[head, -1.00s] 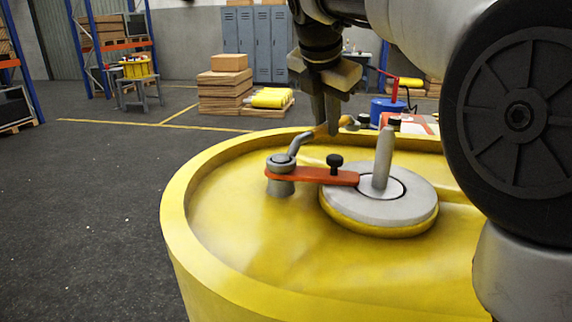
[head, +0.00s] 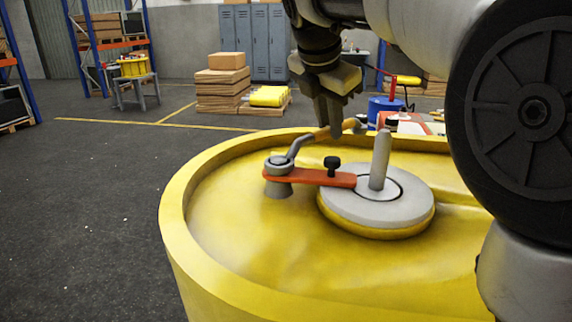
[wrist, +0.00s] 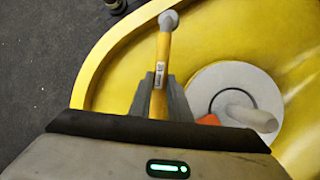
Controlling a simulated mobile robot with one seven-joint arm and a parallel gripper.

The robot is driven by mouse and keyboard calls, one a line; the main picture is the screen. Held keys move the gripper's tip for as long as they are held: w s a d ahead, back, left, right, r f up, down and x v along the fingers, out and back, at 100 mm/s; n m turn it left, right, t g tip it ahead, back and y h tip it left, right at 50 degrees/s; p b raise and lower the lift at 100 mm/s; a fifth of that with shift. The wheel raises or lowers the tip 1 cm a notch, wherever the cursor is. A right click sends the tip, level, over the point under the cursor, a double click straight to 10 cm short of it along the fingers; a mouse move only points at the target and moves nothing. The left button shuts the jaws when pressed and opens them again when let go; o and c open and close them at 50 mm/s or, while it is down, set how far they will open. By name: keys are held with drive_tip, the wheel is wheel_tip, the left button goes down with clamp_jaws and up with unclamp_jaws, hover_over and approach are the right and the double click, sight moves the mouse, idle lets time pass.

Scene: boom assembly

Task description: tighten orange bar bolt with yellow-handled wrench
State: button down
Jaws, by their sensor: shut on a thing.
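The orange bar (head: 310,176) lies across the yellow boom part (head: 215,245), from a grey bolt (head: 279,165) at its left end to a grey disc (head: 395,208) with an upright pin. The bar also shows partly in the wrist view (wrist: 208,120). The wrench's grey shaft rises from the bolt to its yellow handle (head: 323,133). My gripper (head: 330,128) points down and is shut on this handle. In the wrist view the handle (wrist: 161,75) runs up between the fingers to a round grey end (wrist: 168,20). The bolt is hidden there.
A black knob (head: 332,163) stands up from the bar beside the pin. The boom part has a raised yellow rim. Behind it are a blue drum (head: 385,105), stacked boxes (head: 222,90) and lockers (head: 255,40). The floor at left is clear.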

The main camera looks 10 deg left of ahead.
drive_tip(key=shift+s+d+r, duration=0.1)
drive_tip(key=shift+s+d, duration=0.05)
drive_tip(key=shift+d, duration=0.05)
idle(0.3)
drive_tip(key=shift+s+d+m, duration=0.2)
drive_tip(key=shift+m, duration=0.3)
drive_tip(key=shift+w+p, duration=0.1)
drive_tip(key=shift+p, duration=0.3)
drive_tip(key=shift+w+a+n+p, duration=0.3)
drive_tip(key=shift+a+n, duration=0.15)
drive_tip(key=shift+n, duration=0.15)
drive_tip(key=shift+r+p, duration=2.15)
drive_tip(key=shift+p, duration=0.3)
drive_tip(key=shift+r, duration=0.1)
